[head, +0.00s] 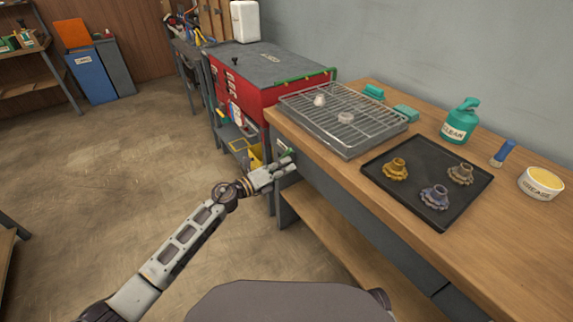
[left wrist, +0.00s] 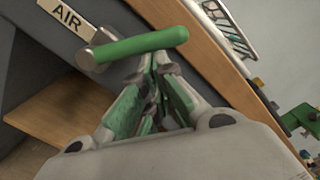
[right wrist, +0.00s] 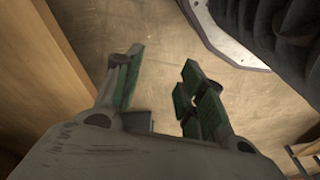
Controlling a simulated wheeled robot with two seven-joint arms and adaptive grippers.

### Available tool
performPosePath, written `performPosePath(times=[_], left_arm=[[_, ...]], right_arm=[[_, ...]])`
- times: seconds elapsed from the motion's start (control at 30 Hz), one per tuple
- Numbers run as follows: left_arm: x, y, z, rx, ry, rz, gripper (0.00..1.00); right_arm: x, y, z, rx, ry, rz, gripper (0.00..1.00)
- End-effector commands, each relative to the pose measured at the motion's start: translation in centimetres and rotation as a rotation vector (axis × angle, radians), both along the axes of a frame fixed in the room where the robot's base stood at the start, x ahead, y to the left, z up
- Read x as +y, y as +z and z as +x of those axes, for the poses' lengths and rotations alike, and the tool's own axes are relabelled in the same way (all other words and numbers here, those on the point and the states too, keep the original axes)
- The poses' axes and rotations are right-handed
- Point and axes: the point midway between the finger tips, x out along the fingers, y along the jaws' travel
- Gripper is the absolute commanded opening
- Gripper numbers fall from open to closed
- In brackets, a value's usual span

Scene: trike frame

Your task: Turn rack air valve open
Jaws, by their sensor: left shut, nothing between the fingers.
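The air valve shows in the left wrist view as a green lever handle (left wrist: 140,45) on a metal hub (left wrist: 92,54), beside an AIR label (left wrist: 67,15) on the grey bench side. My left gripper (left wrist: 155,64) is shut and empty, its fingertips just below the green handle in the picture. I cannot tell whether they touch it. My right gripper (right wrist: 160,62) is open and empty in the right wrist view.
A red tool cabinet (head: 255,85) stands beyond the bench. The floor on the left is clear.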

Motion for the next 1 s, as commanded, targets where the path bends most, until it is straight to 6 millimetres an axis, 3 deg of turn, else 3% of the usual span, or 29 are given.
performPosePath(times=[0.5, 1.0], left_arm=[[0.3, 1.0, 0.5, 0.089, 0.001, -0.065, 0.0], [0.6, 1.7, 0.9, 0.176, 0.001, -0.128, 0.0]], right_arm=[[-1.6, -6.9, -0.4, -0.027, -0.012, -0.023, 0.4], [-3.7, -12.3, -2.1, -0.059, -0.021, -0.043, 0.4]])
